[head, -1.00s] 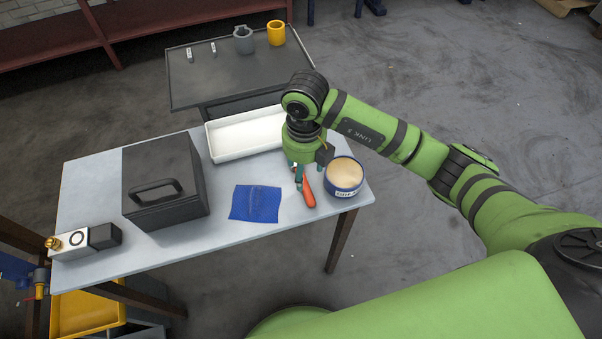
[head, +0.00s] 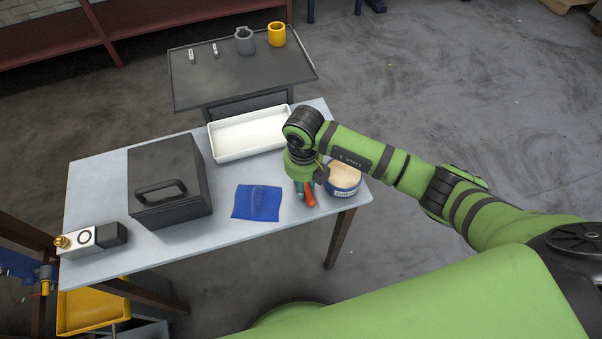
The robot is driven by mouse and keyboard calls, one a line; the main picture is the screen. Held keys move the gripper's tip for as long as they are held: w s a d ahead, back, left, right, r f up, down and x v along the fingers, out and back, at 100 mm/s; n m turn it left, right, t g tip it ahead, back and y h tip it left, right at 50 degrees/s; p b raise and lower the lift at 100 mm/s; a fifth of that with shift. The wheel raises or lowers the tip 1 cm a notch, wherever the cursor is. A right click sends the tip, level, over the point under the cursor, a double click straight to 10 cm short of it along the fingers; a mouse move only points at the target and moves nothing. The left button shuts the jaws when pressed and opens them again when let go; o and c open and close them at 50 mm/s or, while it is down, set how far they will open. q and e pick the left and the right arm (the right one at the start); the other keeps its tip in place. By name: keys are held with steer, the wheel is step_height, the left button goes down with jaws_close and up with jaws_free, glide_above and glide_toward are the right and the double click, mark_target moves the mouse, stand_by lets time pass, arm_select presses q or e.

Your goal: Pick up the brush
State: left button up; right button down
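The brush shows only as a short orange-red handle (head: 310,197) near the front right of the light grey table (head: 105,190). The rest of it is hidden under my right gripper (head: 303,190). That gripper points down, low over the brush, with its teal fingers close beside the handle. The gripper body hides the gap between the fingers, so I cannot tell whether they touch or hold the brush. My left gripper is not in view.
A round tin (head: 345,179) stands close to the right of the gripper, partly covered by it. A blue cloth (head: 257,203) lies to the left. A white tray (head: 240,137) is behind, and a black case (head: 168,180) stands further left.

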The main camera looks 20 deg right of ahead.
stand_by(0.3)
steer(key=shift+r, duration=0.45)
step_height(320, 180, up, 3)
steer(key=shift+w+f+b, duration=0.1)
steer(key=shift+f+b, duration=0.1)
steer(key=shift+b, duration=0.6)
steer(key=s+d+r+b, duration=0.2)
steer(key=s+d+r, duration=0.4)
steer(key=s, duration=0.4)
steer(key=shift+r, duration=0.75)
steer(key=shift+s+d, duration=0.15)
